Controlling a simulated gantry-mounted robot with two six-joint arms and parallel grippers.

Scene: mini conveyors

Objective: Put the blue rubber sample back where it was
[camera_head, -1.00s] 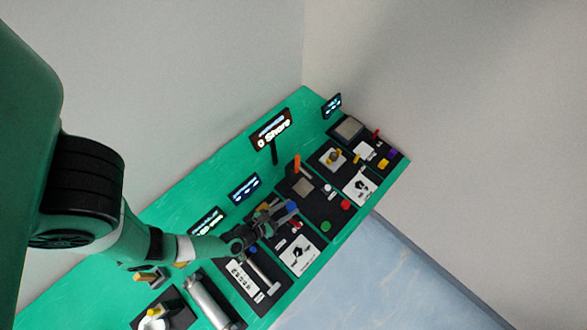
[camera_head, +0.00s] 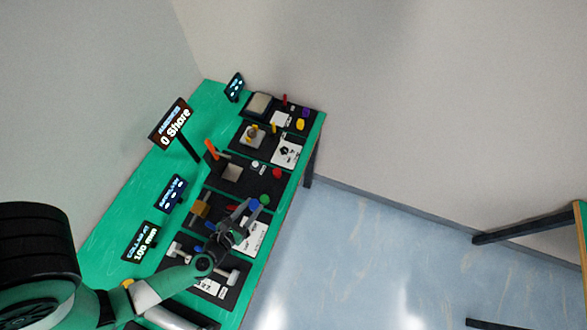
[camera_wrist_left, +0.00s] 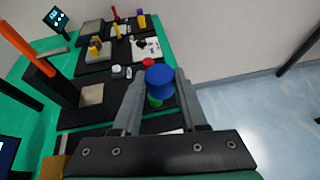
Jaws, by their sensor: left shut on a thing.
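The blue rubber sample (camera_head: 254,205) is a short blue cylinder at the tips of my left gripper (camera_head: 246,210), above the front part of the bench. In the left wrist view the blue sample (camera_wrist_left: 160,80) stands between the two grey fingers of my left gripper (camera_wrist_left: 150,85), which is shut on it. A green round piece (camera_wrist_left: 154,101) shows just below the sample there; I cannot tell the gap between them. My right gripper is not in view.
The green bench (camera_head: 125,205) carries several black station plates. A sign reading "0 Shore" (camera_head: 175,125) stands on a post by an orange-topped lever (camera_head: 211,148). A red button (camera_head: 277,173) and a green button (camera_head: 264,199) lie near the front edge. Open floor lies right.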

